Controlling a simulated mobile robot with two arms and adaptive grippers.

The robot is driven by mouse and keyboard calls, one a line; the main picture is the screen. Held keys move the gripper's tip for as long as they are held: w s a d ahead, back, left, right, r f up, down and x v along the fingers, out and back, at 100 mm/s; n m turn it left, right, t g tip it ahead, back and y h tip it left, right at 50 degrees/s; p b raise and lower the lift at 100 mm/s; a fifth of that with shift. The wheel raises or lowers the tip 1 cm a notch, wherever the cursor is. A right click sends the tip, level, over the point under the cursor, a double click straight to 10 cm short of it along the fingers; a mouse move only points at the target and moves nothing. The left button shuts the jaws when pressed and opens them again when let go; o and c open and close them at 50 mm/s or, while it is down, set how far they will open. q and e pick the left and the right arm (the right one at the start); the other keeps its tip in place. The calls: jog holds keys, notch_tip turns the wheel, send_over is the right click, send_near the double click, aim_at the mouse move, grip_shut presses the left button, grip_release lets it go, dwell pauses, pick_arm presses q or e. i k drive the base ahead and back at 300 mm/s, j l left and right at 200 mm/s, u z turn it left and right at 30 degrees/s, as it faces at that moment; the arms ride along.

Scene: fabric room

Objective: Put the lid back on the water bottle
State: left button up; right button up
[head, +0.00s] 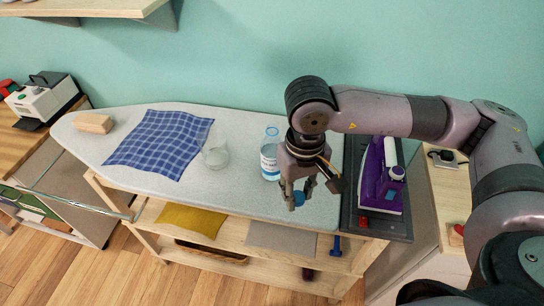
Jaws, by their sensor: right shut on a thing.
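The water bottle (269,160), clear with a blue and white label, stands upright on the ironing board. My right gripper (297,197) points down just right of the bottle and nearer to me. It is shut on a small blue lid (298,198), which shows between its fingertips. The lid is apart from the bottle, near the board's front edge. The top of the bottle shows just left of my right wrist. My left gripper is out of view.
A purple iron (382,178) rests on a dark tray (398,228) at right. Shelves with folded cloths lie below the board.

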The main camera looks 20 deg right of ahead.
aim_at(270, 172)
jog(key=i+j+z, duration=0.1)
jog(key=z, duration=0.3)
jog(key=j+z, duration=0.55)
jog(key=z, duration=0.2)
jog(key=i, duration=0.05)
